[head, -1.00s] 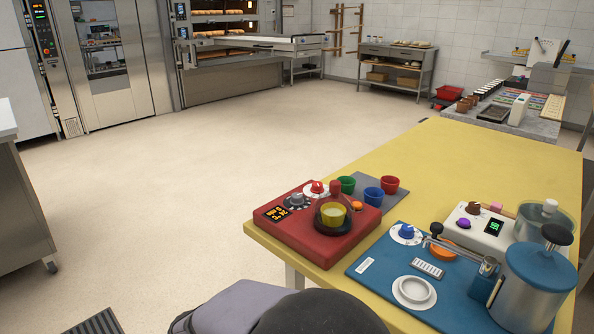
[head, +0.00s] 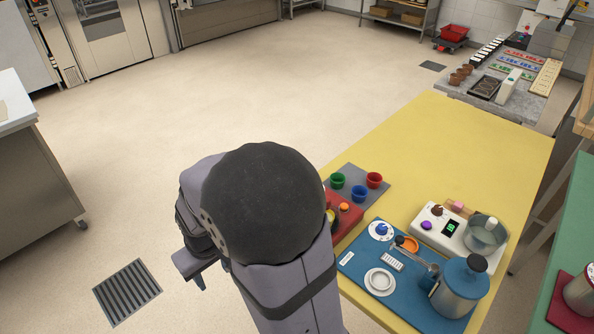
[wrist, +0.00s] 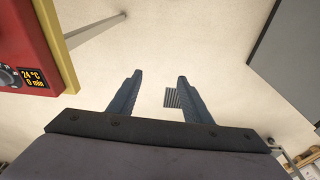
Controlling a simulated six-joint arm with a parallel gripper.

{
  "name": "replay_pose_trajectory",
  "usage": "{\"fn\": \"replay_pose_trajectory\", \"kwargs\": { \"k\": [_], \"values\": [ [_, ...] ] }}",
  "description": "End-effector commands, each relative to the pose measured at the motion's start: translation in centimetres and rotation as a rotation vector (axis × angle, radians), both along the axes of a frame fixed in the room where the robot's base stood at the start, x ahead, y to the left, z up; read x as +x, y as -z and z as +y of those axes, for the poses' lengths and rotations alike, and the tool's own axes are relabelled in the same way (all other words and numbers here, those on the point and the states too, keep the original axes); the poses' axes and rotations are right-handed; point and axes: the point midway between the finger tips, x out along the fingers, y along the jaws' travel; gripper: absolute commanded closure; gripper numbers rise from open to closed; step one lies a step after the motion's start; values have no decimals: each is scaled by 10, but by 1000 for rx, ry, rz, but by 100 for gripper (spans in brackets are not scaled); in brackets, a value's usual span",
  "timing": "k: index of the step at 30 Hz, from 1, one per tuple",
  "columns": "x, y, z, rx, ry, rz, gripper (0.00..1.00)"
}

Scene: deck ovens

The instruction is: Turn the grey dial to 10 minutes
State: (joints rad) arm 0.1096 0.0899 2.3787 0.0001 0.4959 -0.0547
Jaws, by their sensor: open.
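The red unit (wrist: 25,42) is at the left edge of the wrist view. Its display (wrist: 33,77) reads 24 °C and 0 min. The grey dial (wrist: 8,77) is beside the display, cut off by the frame edge. In the head view my arm hides most of the red unit (head: 348,220), including the dial. My gripper (wrist: 157,80) is open and empty over the floor, off to the side of the unit and apart from the dial.
The yellow table (head: 450,150) carries a blue mat (head: 408,313) with a blue-lidded pot (head: 460,288), and a white unit (head: 435,238). Green, blue and red cups stand on a grey mat (head: 352,172). Open floor (head: 200,90) lies left of the table.

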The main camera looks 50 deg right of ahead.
Motion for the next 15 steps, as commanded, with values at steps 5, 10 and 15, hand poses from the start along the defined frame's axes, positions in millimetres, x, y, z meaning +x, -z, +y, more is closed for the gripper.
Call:
{"fn": "replay_pose_trajectory", "kwargs": {
  "k": [5, 10, 15],
  "values": [
    [52, -47, -76, -7, 98, 33, 55],
    [74, -52, -159, 0, 184, 82, 55],
    [72, -56, -239, 18, 256, 128, 55]
  ]
}}
